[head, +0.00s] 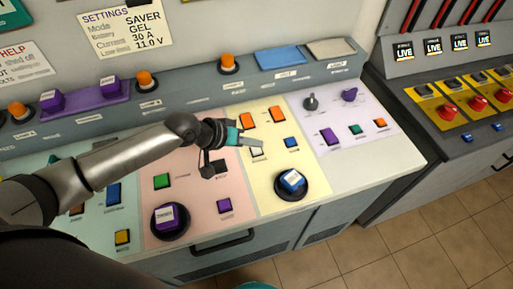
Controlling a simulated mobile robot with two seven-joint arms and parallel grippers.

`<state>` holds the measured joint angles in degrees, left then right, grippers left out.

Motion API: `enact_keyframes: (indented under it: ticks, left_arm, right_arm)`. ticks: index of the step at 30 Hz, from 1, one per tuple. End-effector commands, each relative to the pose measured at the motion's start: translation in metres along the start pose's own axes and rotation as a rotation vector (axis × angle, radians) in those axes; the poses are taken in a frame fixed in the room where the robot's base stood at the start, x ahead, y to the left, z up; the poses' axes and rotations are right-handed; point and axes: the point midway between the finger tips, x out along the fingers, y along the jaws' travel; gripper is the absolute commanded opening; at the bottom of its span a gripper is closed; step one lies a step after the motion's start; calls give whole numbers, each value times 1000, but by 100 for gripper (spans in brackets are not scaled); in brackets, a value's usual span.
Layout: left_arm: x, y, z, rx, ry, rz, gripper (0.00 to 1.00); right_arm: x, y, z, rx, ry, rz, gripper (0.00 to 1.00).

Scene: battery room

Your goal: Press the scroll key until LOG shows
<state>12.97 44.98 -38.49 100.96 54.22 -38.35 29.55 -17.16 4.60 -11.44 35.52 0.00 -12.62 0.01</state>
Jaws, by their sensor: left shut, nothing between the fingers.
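My left gripper (259,145) reaches in from the left over the yellow panel (262,178), its fingers shut and empty. Its fingertips are just above or at a small pale key (256,152), which they partly cover; I cannot tell whether they touch it. Which key is the scroll key cannot be read at this size. Several small screens on the right-hand unit, such as this screen (405,49), read LIVE. I see no screen that reads LOG. My right gripper is not in view.
A purple button (166,217) is on the pink panel. Red knobs (447,111) sit on the right-hand unit. A settings card (125,30) hangs on the wall.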

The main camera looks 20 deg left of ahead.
Motion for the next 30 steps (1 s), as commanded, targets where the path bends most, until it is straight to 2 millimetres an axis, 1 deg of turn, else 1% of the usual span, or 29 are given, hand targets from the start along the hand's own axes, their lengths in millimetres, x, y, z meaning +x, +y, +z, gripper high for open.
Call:
enact_keyframes:
  ticks: [13, 22, 30]
  left_arm:
    - [0, 0, 0, 0, 0, 0, 0]
    - [6, -4, 5, 0, -1, 0, 0]
    - [6, -4, 5, 0, 0, 0, 0]
  right_arm:
    - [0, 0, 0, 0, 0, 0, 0]
    - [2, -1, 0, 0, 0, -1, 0]
    - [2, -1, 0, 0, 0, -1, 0]
